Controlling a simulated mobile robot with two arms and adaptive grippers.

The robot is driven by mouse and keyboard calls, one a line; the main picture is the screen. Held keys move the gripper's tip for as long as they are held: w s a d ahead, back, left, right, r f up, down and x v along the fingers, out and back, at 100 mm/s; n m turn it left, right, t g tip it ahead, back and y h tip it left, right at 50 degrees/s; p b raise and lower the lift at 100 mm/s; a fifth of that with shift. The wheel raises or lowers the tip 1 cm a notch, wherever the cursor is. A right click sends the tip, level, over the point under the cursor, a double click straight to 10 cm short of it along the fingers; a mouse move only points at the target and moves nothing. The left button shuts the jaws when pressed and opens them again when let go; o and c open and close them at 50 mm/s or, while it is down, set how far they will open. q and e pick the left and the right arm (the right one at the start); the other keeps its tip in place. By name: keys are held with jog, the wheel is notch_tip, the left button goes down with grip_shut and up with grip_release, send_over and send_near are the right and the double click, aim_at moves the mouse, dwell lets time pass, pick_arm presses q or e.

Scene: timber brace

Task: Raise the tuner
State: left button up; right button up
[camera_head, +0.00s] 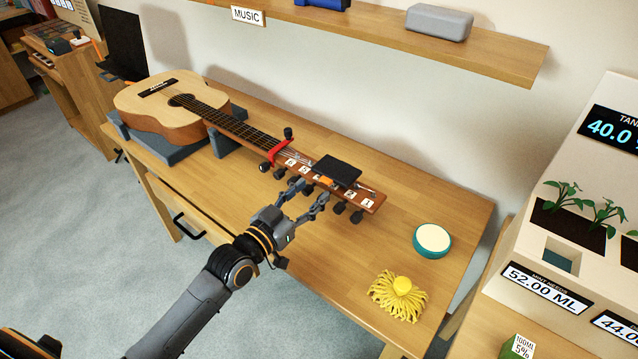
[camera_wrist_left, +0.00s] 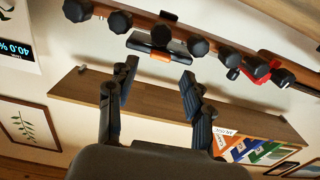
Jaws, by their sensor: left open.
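The guitar (camera_head: 170,100) lies face up on the wooden table, its headstock (camera_head: 372,198) pointing right, with black tuning pegs and number labels. The tuner (camera_head: 338,170), a flat black device with an orange part, sits on the headstock. It also shows in the left wrist view (camera_wrist_left: 152,47), beyond the row of pegs. My left gripper (camera_head: 309,191) is at the near edge of the headstock, close to the pegs. In the left wrist view its fingers (camera_wrist_left: 157,73) are spread with nothing between them, roughly in line with the tuner. My right gripper is not in view.
A red capo (camera_head: 279,156) is on the neck. Grey supports (camera_head: 180,150) hold the guitar body. A teal-rimmed round tub (camera_head: 432,240) and a yellow tasselled item (camera_head: 398,295) stand at the table's right. A shelf (camera_head: 400,35) overhangs behind.

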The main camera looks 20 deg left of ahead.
aim_at(324, 181)
pick_arm(q)
jog(key=shift+x, duration=1.95)
grip_shut()
